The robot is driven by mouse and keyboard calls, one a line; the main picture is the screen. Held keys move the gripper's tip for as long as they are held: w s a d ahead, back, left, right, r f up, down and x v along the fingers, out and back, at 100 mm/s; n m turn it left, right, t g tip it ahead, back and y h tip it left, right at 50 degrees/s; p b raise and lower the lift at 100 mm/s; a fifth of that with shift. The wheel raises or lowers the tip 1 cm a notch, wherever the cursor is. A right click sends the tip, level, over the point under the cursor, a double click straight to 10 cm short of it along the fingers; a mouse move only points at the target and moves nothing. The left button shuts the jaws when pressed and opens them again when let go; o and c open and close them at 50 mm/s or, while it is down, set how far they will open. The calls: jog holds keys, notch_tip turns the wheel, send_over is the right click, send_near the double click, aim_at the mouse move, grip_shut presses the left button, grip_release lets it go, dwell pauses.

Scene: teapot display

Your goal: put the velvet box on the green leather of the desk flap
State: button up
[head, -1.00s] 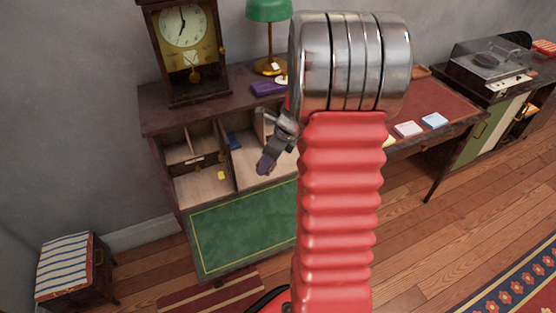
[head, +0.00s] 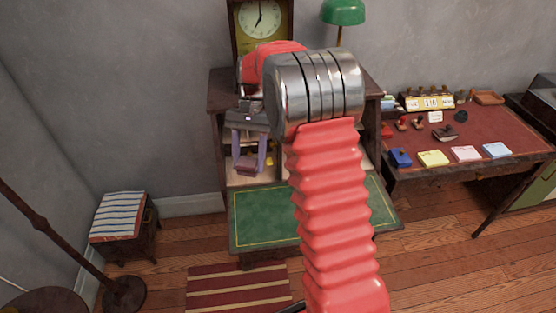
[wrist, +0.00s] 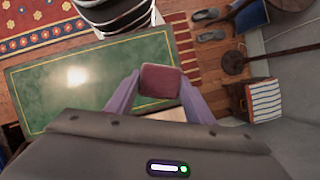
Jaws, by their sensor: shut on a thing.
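The velvet box (wrist: 160,80) is a small dark maroon block held between the two purple-grey fingers of my gripper (head: 249,165). In the head view the box (head: 247,167) shows at the fingertips, in front of the desk's open compartments and above the back part of the flap. The green leather (head: 270,213) with its thin gold border covers the lowered desk flap. It also shows in the wrist view (wrist: 60,85), bare where visible. My arm hides the right part of the flap in the head view.
The desk cabinet (head: 217,100) stands behind my gripper, with a clock (head: 259,18) and green lamp (head: 343,12) on top. A striped stool (head: 119,216) stands left. A red-topped table (head: 460,130) with stationery stands right.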

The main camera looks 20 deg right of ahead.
jog(key=a+n, duration=0.1)
jog(key=a+r+n+h, duration=0.1)
jog(key=a+n, duration=0.2)
jog(key=a, duration=0.1)
jog(key=shift+a+r+g+h, duration=0.1)
jog(key=shift+r+g+h, duration=0.2)
jog(key=shift+a, duration=0.1)
